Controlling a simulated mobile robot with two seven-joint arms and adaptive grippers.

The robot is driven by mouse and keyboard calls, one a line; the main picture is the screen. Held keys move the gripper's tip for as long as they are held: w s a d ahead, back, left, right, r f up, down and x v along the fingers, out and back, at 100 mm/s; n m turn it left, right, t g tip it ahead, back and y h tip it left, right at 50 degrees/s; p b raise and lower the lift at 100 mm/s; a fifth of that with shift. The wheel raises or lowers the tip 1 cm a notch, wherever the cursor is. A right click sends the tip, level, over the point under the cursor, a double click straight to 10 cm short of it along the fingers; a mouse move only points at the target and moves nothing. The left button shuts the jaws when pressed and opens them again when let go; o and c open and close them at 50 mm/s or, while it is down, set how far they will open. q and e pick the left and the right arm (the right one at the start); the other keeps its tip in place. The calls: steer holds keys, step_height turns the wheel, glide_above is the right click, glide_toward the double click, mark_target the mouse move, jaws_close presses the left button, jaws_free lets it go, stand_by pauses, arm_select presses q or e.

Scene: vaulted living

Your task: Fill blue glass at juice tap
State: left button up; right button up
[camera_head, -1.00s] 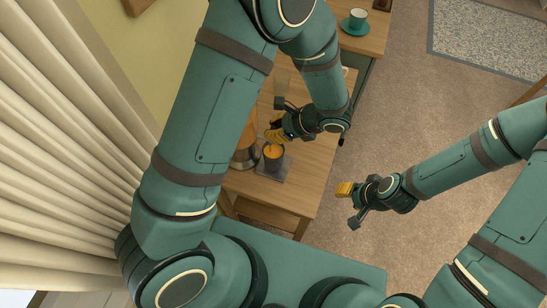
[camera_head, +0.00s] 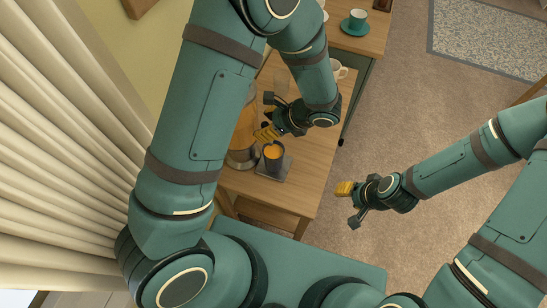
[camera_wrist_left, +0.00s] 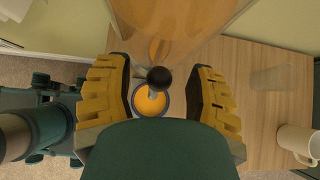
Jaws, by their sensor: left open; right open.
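The blue glass (camera_head: 273,163) stands upright on a dark grey pad (camera_head: 280,175) beside the juice dispenser (camera_head: 241,152). Orange juice shows inside it. In the left wrist view the glass (camera_wrist_left: 136,104) has a blue rim around orange juice, and the tap's black knob (camera_wrist_left: 159,78) is above it, partly covering it. The amber dispenser (camera_wrist_left: 178,22) fills the top middle there. My left gripper (camera_head: 265,117) is open, above the glass by the dispenser; its yellow fingers lie either side of the knob in the wrist view. My right gripper (camera_head: 350,204) is open and empty, right of the table.
A clear tumbler (camera_wrist_left: 271,78) and a cream mug (camera_wrist_left: 297,143) stand on the wooden table (camera_head: 312,165). The mug also shows behind my left arm (camera_head: 339,70). Carpet is free at right.

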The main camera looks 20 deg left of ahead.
mark_target(256, 115)
arm_select(q)
steer(key=shift+r+p, duration=2)
steer(key=shift+r, duration=0.95)
steer(key=shift+d, duration=0.1)
steer(key=shift+d+r, duration=0.15)
steer(key=v, duration=1.1)
steer(key=shift+r, duration=0.2)
steer(key=shift+d, duration=0.15)
